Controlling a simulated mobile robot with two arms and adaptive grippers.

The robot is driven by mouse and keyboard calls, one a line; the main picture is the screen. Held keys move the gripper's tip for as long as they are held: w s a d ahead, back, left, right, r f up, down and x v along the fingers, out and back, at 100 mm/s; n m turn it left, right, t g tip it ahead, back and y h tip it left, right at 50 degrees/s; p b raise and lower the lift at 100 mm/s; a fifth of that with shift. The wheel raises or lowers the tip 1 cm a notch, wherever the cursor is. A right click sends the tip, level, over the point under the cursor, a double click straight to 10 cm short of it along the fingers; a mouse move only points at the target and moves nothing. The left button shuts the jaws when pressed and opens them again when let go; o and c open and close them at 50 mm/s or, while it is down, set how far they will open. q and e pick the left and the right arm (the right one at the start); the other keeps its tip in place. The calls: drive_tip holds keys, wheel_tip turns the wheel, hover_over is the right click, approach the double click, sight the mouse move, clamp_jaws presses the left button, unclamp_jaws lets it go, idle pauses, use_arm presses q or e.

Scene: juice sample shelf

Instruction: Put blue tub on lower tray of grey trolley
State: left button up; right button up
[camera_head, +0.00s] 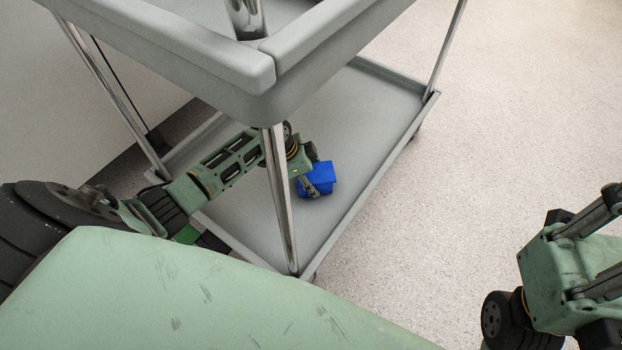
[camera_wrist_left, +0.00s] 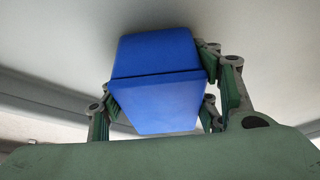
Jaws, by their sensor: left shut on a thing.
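The blue tub (camera_head: 319,177) is at the lower tray (camera_head: 375,105) of the grey trolley (camera_head: 190,50), near the middle of the tray in the head view. My left gripper (camera_head: 309,184) reaches in between the trolley's posts, under the upper tray, and is shut on the tub. In the left wrist view the tub (camera_wrist_left: 157,80) sits between the gripper's fingers (camera_wrist_left: 160,105). Whether the tub's base touches the tray cannot be told. My right gripper (camera_head: 590,215) is partly in view at the right edge, away from the trolley; its fingertips are not clearly shown.
A chrome post (camera_head: 280,200) of the trolley stands right beside my left arm. The upper tray overhangs the arm. The lower tray has a raised rim (camera_head: 372,168) and bare room around the tub. A pale wall (camera_head: 60,110) is at the left; speckled floor (camera_head: 510,110) lies open at the right.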

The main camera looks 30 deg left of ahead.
use_arm(q)
drive_tip(key=shift+f, duration=0.2)
drive_tip(key=o, duration=1.1)
drive_tip(key=shift+o, duration=0.2)
drive_tip(key=shift+r, duration=0.1)
